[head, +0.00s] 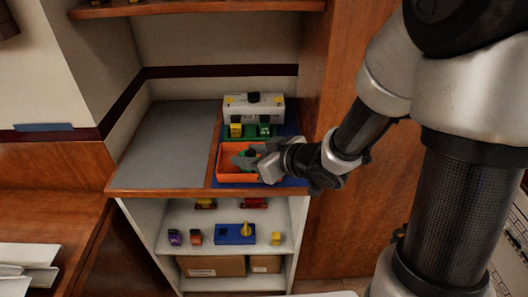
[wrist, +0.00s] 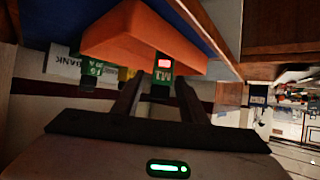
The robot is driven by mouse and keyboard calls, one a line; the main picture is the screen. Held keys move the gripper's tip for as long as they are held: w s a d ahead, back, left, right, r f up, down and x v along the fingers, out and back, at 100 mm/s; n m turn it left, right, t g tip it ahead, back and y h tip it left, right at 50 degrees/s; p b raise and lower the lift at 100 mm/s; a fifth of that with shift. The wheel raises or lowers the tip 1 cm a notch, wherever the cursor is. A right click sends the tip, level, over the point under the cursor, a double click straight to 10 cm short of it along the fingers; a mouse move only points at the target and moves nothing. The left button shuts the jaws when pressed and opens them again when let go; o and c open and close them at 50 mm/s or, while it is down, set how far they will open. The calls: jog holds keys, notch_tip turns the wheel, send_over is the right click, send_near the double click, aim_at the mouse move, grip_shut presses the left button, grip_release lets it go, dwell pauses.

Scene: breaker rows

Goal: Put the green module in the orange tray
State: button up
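The orange tray (head: 222,176) stands on the blue mat at the right of the counter. In the wrist view its wall (wrist: 125,45) fills the upper middle; that view looks upside down. My gripper (head: 246,160) reaches in from the right, low over the tray. In the wrist view its fingers (wrist: 160,90) lie on both sides of a green module (wrist: 162,82) marked M1, with a red patch, and look shut on it. The module overlaps the tray's edge there; whether it touches the tray floor is hidden. In the head view my gripper mostly hides it.
Behind the tray, a yellow module (head: 236,130) and another green one (head: 265,130) sit on a green base before a white box (head: 254,108). The grey counter (head: 172,145) to the left is clear. The shelf below holds several small modules and a blue block (head: 234,234).

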aim_at(253, 156)
jog(key=v, duration=0.2)
jog(key=shift+s+d+r+p, duration=0.15)
jog(key=shift+d+r+p, duration=0.05)
jog(key=shift+r+p, duration=0.2)
jog(key=b, duration=0.4)
jog(key=shift+s+d+f, duration=0.15)
jog(key=shift+s+d, duration=0.25)
jog(key=shift+b+v, duration=0.8)
jog(key=shift+b, duration=0.45)
jog(key=shift+v, duration=1.5)
jog(key=shift+a+r, duration=0.15)
jog(key=shift+r, duration=0.1)
